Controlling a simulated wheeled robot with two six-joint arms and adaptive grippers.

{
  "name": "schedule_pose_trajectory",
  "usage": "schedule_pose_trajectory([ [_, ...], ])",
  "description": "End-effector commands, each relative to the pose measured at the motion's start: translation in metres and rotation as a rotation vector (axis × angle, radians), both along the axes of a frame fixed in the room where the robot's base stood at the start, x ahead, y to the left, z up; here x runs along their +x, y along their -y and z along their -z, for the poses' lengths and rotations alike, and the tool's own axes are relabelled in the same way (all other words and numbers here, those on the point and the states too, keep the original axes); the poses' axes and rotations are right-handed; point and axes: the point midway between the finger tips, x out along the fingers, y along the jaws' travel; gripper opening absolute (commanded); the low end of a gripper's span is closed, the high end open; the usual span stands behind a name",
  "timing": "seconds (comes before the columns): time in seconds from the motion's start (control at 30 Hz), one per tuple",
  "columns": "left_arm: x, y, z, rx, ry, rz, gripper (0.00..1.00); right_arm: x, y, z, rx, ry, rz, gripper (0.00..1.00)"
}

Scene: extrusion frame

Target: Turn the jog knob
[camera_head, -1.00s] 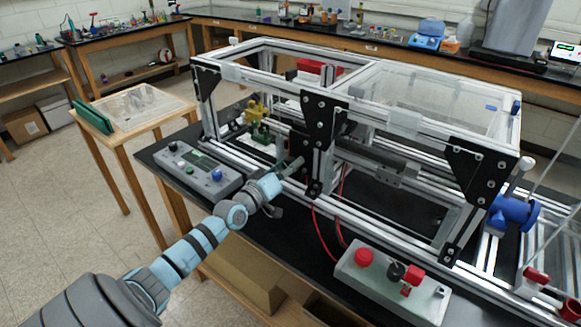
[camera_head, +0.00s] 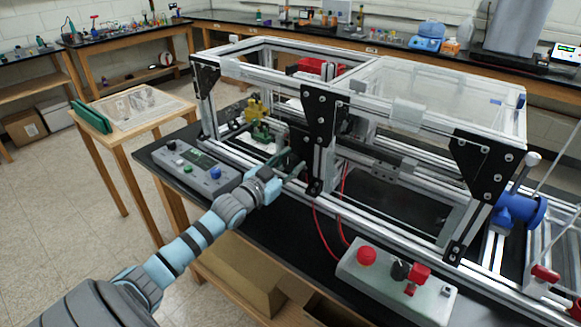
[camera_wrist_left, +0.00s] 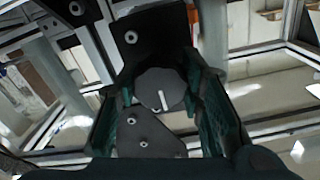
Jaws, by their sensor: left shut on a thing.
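The jog knob (camera_wrist_left: 160,89) is a dark grey round knob with a white pointer line, in the middle of the left wrist view. The line stands near upright, its top leaning slightly left. The knob sits in front of a black bolted plate (camera_wrist_left: 152,40). My left gripper (camera_wrist_left: 160,98) has its dark green fingers on either side of the knob, shut on it. In the head view my left gripper (camera_head: 290,166) reaches to the front of the extrusion frame (camera_head: 320,118) by a black bracket, where the knob is hidden. My right gripper is not in view.
A grey control box (camera_head: 197,168) with a blue button lies left of the gripper. A second box (camera_head: 395,278) with a red button stands at the front right. Red cables (camera_head: 343,190) hang close right of the gripper. A blue part (camera_head: 517,210) is at the right.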

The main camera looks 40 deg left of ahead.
Motion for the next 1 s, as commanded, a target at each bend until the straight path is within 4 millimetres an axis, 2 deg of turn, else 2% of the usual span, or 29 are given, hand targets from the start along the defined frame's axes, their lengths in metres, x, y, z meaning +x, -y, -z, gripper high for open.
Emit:
schedule_pose_trajectory([
  [0.2, 0.000, 0.000, 0.003, 0.185, -0.005, 0.000, 0.07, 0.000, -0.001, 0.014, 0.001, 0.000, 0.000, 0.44],
  [0.5, 0.000, -0.001, 0.002, 0.360, -0.010, 0.000, 0.07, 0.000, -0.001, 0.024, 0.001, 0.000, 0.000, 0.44],
  [1.0, 0.000, -0.001, 0.001, 0.429, -0.014, 0.000, 0.07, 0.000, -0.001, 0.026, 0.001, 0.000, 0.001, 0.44],
])
